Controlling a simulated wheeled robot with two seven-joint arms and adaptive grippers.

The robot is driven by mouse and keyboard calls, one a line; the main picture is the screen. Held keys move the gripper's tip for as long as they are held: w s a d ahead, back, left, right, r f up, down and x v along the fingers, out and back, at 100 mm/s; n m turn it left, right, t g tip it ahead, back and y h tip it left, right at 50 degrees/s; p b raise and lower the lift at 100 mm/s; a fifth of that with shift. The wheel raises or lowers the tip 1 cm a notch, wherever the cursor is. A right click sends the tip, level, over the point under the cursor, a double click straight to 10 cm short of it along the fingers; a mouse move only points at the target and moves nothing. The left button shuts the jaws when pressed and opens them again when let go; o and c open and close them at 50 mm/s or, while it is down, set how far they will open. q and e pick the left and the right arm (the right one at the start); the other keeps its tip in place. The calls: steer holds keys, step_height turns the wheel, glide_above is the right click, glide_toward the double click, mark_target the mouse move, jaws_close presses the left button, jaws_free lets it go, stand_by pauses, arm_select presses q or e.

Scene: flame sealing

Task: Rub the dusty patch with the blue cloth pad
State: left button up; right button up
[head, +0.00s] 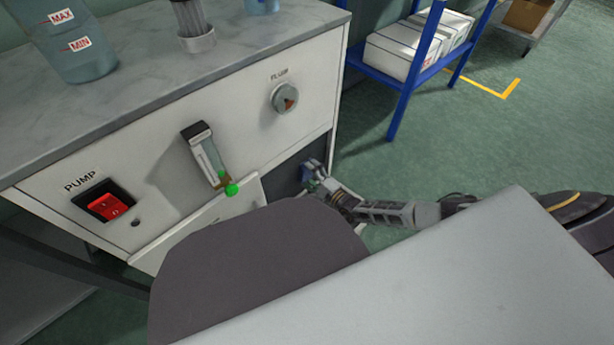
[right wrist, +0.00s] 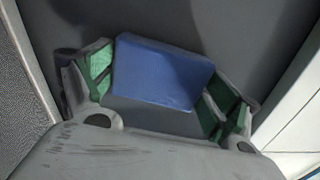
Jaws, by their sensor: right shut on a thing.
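The blue cloth pad (right wrist: 162,72) is between the green-padded fingers of my right gripper (right wrist: 160,85), which is shut on it. In the right wrist view the pad faces a dark grey surface (right wrist: 150,20) close behind it; I cannot tell whether they touch. In the head view my right gripper (head: 312,172) reaches into the dark opening (head: 284,180) at the right of the cabinet front, and the pad there is mostly hidden. I cannot make out the dusty patch in either view. My left gripper is not in view.
The white cabinet (head: 240,115) has a red pump switch (head: 109,206), a flow meter (head: 207,155) and a knob (head: 285,98). A pale panel (head: 195,228) stands out low on its front. A blue shelf rack (head: 405,95) is at the back right, with open floor before it.

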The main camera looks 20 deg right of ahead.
steer(key=shift+w+d+r, duration=0.1)
steer(key=shift+w+d, duration=0.25)
steer(key=shift+d, duration=0.25)
steer(key=shift+d, duration=0.1)
steer(key=shift+w+d, duration=0.3)
steer(key=shift+d, duration=0.45)
steer(key=shift+w+d, duration=0.25)
steer(key=shift+d, duration=0.5)
steer(key=shift+s, duration=0.2)
steer(key=shift+a, duration=0.2)
steer(key=shift+s+a+p, duration=0.2)
steer(key=shift+s+a, duration=0.05)
steer(key=shift+a, duration=0.5)
steer(key=shift+s+a+p, duration=0.15)
steer(key=shift+s+a, duration=0.05)
steer(key=shift+a, duration=0.5)
steer(key=shift+a, duration=0.15)
steer(key=shift+s+a+p, duration=0.15)
steer(key=shift+s+a, duration=0.15)
steer(key=shift+a, duration=0.45)
steer(key=shift+s+a+p, duration=0.15)
steer(key=shift+s+a, duration=0.1)
steer(key=shift+a, duration=0.5)
